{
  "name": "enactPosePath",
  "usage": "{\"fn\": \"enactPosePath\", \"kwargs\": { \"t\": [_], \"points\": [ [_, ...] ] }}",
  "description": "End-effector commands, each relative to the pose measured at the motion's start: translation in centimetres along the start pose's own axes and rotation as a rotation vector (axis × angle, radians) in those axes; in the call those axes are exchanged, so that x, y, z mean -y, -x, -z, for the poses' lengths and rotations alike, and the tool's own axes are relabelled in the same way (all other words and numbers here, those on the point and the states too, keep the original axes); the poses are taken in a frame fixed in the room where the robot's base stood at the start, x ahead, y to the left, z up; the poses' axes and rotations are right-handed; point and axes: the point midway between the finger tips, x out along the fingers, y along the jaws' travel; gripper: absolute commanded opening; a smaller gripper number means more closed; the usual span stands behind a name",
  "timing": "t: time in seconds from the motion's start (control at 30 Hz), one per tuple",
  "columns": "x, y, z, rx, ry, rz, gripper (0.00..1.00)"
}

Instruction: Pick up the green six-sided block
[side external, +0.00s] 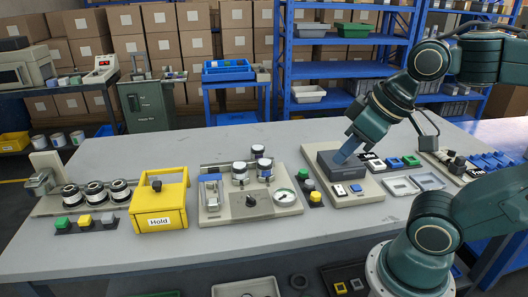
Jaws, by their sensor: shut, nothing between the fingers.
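A small green block (63,222) sits at the left end of a dark strip at the front left of the table. It is too small to tell for sure that it has six sides. A yellow block and a grey block sit to its right on the same strip. My gripper (345,155) is far to the right, pointing down and left at a dark grey box on a beige panel. It is shut and empty. I cannot tell whether its tips touch the box. A flatter green piece (410,160) lies right of my gripper.
A yellow case marked "Hold" (160,221) stands right of the strip. A panel with a gauge (284,196) and a knob stands mid-table. Three round black-and-white parts (95,190) stand behind the strip. The front of the table (230,238) is clear.

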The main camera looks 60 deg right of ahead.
Motion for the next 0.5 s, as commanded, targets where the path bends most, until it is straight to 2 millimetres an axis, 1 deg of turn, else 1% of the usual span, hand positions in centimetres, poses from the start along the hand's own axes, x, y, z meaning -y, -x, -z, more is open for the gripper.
{"fn": "enactPosePath", "kwargs": {
  "t": [0.1,0.37,0.4,0.5],
  "points": [
    [0.0,0.0,0.0,0.0,0.0,0.0,0.0],
    [0.0,0.0,0.0,0.0,0.0,0.0,0.51],
    [0.0,0.0,0.0,0.0,0.0,0.0,0.55],
    [0.0,0.0,0.0,0.0,0.0,0.0,0.55]
  ]
}}
